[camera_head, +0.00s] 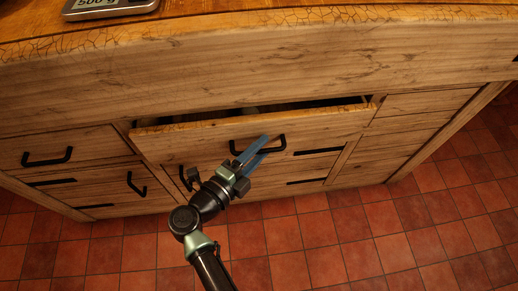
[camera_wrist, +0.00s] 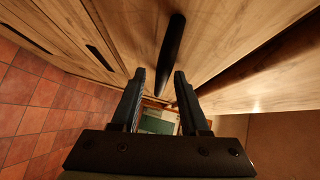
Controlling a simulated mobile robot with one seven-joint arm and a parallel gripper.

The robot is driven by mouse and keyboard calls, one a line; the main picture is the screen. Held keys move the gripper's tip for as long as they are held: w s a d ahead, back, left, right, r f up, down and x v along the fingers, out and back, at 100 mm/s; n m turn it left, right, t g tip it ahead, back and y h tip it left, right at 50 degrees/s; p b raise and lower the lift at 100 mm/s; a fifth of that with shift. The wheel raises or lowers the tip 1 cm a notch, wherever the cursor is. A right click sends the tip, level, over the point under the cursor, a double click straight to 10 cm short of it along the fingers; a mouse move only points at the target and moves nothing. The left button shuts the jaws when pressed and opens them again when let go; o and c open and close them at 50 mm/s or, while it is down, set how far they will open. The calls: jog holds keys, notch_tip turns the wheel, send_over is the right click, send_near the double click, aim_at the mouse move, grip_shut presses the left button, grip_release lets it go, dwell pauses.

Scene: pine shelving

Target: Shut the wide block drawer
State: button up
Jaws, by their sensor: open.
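The wide block drawer (camera_head: 185,139) is in the upper middle of the wooden block and stands part way out, with a dark gap above its front. Its black bar handle (camera_head: 258,145) is on the front, right of the middle. My gripper (camera_head: 257,150) is at the drawer front by the handle, with its blue-looking fingers pointing up and right. In the wrist view my gripper (camera_wrist: 160,78) has its two dark fingers apart, and the black handle (camera_wrist: 174,45) shows beyond and between them. I cannot tell whether the fingers touch the handle.
The worn wooden top (camera_head: 300,20) overhangs the drawers, with a scale (camera_head: 108,8) at its back left. Closed drawers with black handles (camera_head: 47,158) lie left and below. The red tiled floor (camera_head: 330,240) is open in front.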

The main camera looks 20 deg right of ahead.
grip_shut()
dwell(1.3)
